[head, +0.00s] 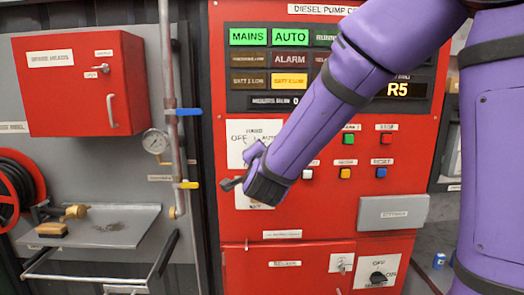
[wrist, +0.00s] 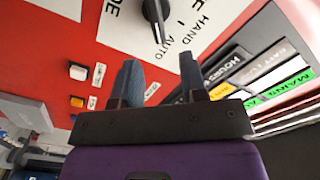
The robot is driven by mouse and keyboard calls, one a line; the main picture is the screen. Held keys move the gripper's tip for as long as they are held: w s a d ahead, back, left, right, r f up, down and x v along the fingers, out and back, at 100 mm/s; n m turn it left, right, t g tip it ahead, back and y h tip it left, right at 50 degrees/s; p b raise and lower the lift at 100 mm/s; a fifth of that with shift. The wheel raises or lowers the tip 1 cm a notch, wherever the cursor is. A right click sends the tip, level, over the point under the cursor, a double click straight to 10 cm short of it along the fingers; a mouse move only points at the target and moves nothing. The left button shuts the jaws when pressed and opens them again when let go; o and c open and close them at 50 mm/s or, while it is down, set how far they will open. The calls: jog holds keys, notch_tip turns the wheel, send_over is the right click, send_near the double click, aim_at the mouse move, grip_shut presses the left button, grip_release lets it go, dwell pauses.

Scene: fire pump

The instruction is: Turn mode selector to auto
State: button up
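The mode selector is a black knob (wrist: 155,14) on a white plate marked HAND and AUTO (wrist: 176,40), at the top of the wrist view. Its narrow end points down in that picture, to the AUTO side. In the head view my gripper hides the knob on its white plate (head: 240,131). My gripper (head: 243,168) is in front of that plate. In the wrist view my gripper (wrist: 160,68) has its two fingers apart with nothing between them. The knob lies beyond the fingertips, apart from them. A green AUTO lamp (head: 290,37) is lit.
Coloured push buttons (head: 345,174) sit right of the selector. A grey box (head: 394,213) and an OFF switch (head: 378,278) are lower right. A pipe with blue (head: 186,112) and yellow (head: 188,184) valve handles stands left of the panel, near my gripper.

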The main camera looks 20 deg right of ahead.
jog(key=v, duration=0.4)
jog(key=shift+s+a, duration=0.15)
jog(key=shift+s, duration=0.2)
jog(key=s+d+n+g+y, duration=0.2)
jog(key=s+d+n+g, duration=0.2)
jog(key=s, duration=0.9)
jog(key=s+d+n+g+y, duration=0.3)
jog(key=s+n+g, duration=0.5)
jog(key=s, duration=0.6)
jog(key=shift+d+n+y, duration=0.3)
jog(key=shift+d+n, duration=0.35)
jog(key=shift+n, duration=0.15)
jog(key=shift+o, duration=0.2)
jog(key=shift+w, duration=0.1)
